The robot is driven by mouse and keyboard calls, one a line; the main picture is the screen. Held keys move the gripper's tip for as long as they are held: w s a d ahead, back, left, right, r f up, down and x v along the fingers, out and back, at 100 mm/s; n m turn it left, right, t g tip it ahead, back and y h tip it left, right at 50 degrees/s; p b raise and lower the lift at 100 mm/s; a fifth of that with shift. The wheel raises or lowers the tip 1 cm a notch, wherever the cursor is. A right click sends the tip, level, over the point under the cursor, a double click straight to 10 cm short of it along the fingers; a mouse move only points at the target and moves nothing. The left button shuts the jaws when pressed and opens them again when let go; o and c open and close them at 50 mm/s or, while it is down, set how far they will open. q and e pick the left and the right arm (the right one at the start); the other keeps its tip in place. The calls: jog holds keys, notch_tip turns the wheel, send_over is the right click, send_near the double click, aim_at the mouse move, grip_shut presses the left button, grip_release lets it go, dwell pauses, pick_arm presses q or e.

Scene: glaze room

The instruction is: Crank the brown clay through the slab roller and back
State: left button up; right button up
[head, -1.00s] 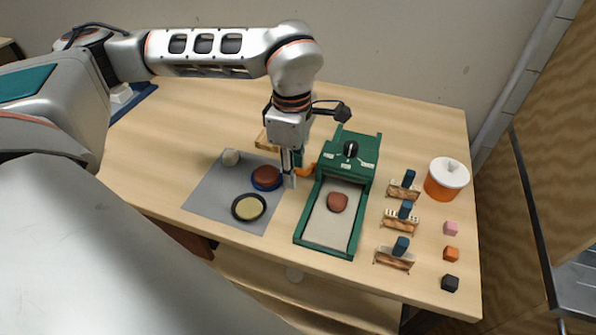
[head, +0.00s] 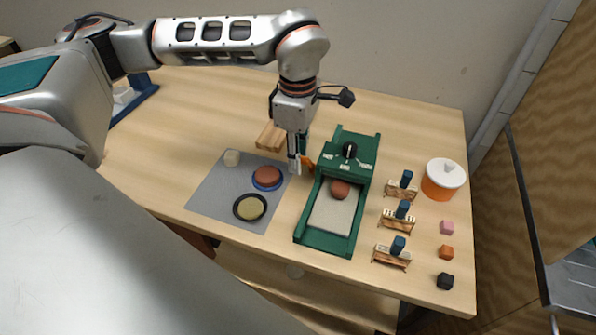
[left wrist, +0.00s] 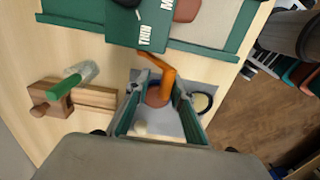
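The green slab roller (head: 349,147) stands right of the table's middle. The brown clay (head: 340,189) lies on its pale bed, close in front of the roller housing. The orange crank (head: 307,163) is on the roller's left side; it also shows in the left wrist view (left wrist: 158,66). My left gripper (head: 294,166) points down at the crank, with the crank's handle between its fingertips. The fingers look closed about the handle, though the contact is partly hidden. My right gripper is not in view.
A grey mat (head: 205,191) at left bears a white lump (head: 232,158), a brown disc on a blue plate (head: 267,178) and a black-rimmed dish (head: 250,207). Several wooden stamps (head: 390,252), small cubes (head: 446,252) and an orange tub (head: 443,180) stand at right.

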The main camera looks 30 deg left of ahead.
pick_arm(q)
jog(key=w, duration=0.1)
jog(key=p, duration=0.1)
jog(key=w+r, duration=0.1)
jog(key=shift+w+a, duration=0.3)
dwell(0.3)
jog(key=w, duration=0.1)
jog(key=w+p, duration=0.1)
jog(key=shift+w+a, duration=0.35)
jog(key=shift+w, duration=0.05)
dwell(0.3)
